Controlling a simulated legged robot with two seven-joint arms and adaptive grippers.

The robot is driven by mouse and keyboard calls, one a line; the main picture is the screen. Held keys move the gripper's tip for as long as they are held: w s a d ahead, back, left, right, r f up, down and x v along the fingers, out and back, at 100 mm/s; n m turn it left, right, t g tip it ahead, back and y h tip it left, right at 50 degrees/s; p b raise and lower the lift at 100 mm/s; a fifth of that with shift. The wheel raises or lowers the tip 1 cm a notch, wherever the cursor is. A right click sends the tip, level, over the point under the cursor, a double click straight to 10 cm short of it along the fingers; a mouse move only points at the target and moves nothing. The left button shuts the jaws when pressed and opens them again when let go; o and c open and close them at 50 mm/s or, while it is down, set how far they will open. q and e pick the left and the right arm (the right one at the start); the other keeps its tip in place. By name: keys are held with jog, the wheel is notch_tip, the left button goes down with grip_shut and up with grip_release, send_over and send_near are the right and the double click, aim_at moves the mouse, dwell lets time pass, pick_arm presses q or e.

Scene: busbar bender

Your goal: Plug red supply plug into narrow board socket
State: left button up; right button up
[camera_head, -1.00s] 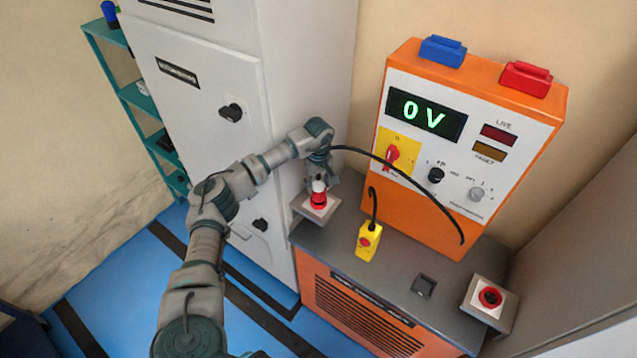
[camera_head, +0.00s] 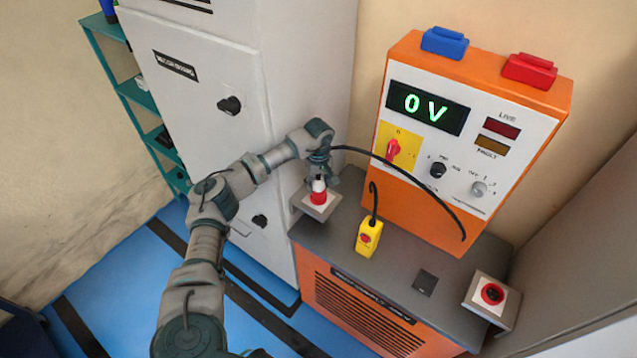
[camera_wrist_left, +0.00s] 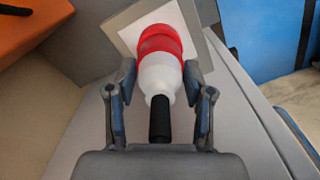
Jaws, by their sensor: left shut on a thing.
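The red supply plug (camera_wrist_left: 160,72) has a red front, a white body and a black cable end. My left gripper (camera_head: 319,176) is shut on its white body, with a finger on each side in the wrist view (camera_wrist_left: 160,85). The plug's red end points at the left socket's white-faced square plate (camera_wrist_left: 125,38) and appears to meet it. That plate (camera_head: 308,209) sits at the bench's left corner, by the grey cabinet. The plug hides the socket opening, so how deep it sits cannot be told. My right gripper is not in view.
A second square socket (camera_head: 492,293) with a red ring is at the bench's right end. A yellow pendant (camera_head: 368,239) lies on the grey bench top (camera_head: 400,265). The orange supply (camera_head: 395,202) reads 0 V. A black cable (camera_head: 415,183) arches from the gripper area across its front.

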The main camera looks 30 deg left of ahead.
pick_arm(q)
jog(key=shift+f, duration=0.3)
jog(key=o, duration=1.4)
jog(key=shift+c, duration=0.2)
jog(key=shift+r, duration=0.1)
notch_tip(320, 180, up, 12)
jog(key=shift+w+a+f, duration=0.1)
jog(key=shift+f, duration=0.1)
